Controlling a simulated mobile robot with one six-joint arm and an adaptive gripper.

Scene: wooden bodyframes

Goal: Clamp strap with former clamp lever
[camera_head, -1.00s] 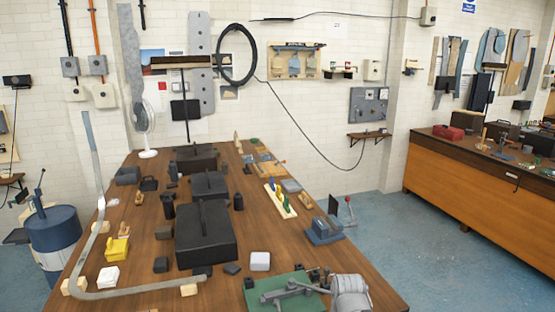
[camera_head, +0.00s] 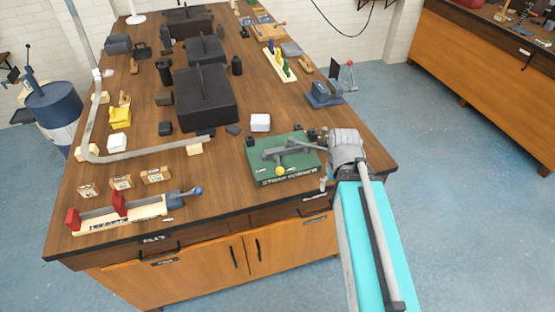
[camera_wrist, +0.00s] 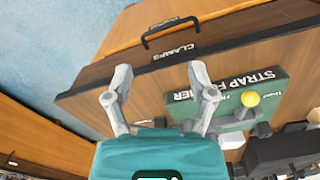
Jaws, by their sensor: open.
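The green strap former (camera_head: 258,172) sits near the front right of the bench, with a grey lever mechanism (camera_head: 285,150) on top and a yellow knob (camera_head: 280,171) at its front. The knob also shows in the wrist view (camera_wrist: 250,98), right of my gripper (camera_wrist: 158,78). My gripper is open, its two grey fingers apart with nothing between them, above the bench's front edge beside the former. My fingertips are not clear in the head view. A long bent grey metal strap (camera_head: 150,154) lies on wooden blocks at the left, apart from the former.
A blue vise-like tool (camera_head: 322,95) stands at the right edge. Black boxes (camera_head: 205,98) fill the middle. A red-jawed fixture (camera_head: 120,208) lies at the front left. A drawer handle (camera_wrist: 172,30) sticks out at the front. Bench top between fixture and former is mostly clear.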

